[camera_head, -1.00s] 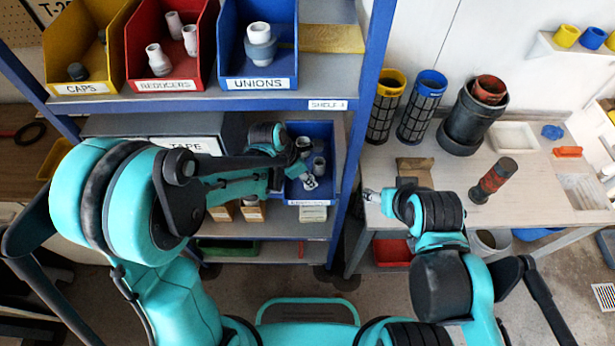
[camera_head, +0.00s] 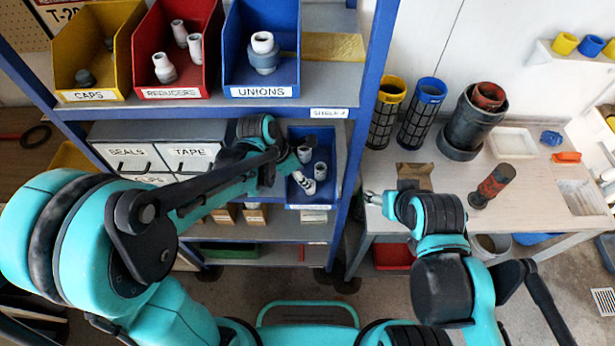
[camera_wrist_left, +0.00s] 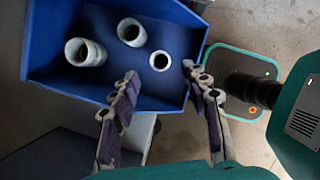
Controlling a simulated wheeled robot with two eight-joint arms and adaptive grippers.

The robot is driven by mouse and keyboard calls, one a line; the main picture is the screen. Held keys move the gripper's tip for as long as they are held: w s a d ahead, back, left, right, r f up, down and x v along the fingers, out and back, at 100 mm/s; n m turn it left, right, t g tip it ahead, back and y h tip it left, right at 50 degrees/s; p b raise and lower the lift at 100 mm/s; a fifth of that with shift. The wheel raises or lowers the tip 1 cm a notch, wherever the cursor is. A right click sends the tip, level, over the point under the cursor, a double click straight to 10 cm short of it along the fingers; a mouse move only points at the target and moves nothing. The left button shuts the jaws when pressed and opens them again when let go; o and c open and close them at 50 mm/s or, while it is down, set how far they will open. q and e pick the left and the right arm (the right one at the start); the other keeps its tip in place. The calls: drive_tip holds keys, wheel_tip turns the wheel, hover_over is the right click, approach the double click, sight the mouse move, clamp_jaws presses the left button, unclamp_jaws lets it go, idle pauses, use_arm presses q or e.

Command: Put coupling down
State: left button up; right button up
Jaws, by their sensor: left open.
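A blue bin (camera_head: 330,192) on the middle shelf holds pale grey couplings. In the left wrist view the bin (camera_wrist_left: 55,20) shows three of them: a larger one at the left (camera_wrist_left: 86,52), one at the back (camera_wrist_left: 131,32) and one at the right (camera_wrist_left: 160,61). My left gripper (camera_wrist_left: 160,70) is open over the bin's front part, and the right coupling appears between its fingertips. I cannot tell whether they touch it. In the head view my left gripper (camera_head: 305,180) is small at the bin. My right gripper (camera_head: 372,197) is near the workbench's left edge, its opening unclear.
Bins of caps (camera_head: 92,62), reducers (camera_head: 172,55) and unions (camera_head: 260,60) stand on the shelf above. A blue shelf post (camera_head: 362,130) rises right of the couplings bin. The workbench (camera_head: 450,190) holds black cylinders and a red-and-black cylinder (camera_head: 492,185).

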use_arm(q)
drive_tip(key=s+a+r+m+t+y, duration=0.2)
drive_tip(key=s+a+r+m, duration=0.3)
drive_tip(key=m, duration=0.6)
drive_tip(key=s+a+r+m+t+y+p, duration=0.1)
drive_tip(key=s+a+r+m+t+y, duration=0.1)
drive_tip(key=s+a+r+m, duration=0.4)
drive_tip(key=s+a+m+t, duration=0.1)
drive_tip(key=a+m, duration=0.3)
drive_tip(key=m, duration=0.2)
drive_tip(key=shift+a+r, duration=0.25)
drive_tip(key=shift+a, duration=0.05)
wheel_tip(320, 180, down, 9)
drive_tip(key=b, duration=0.9)
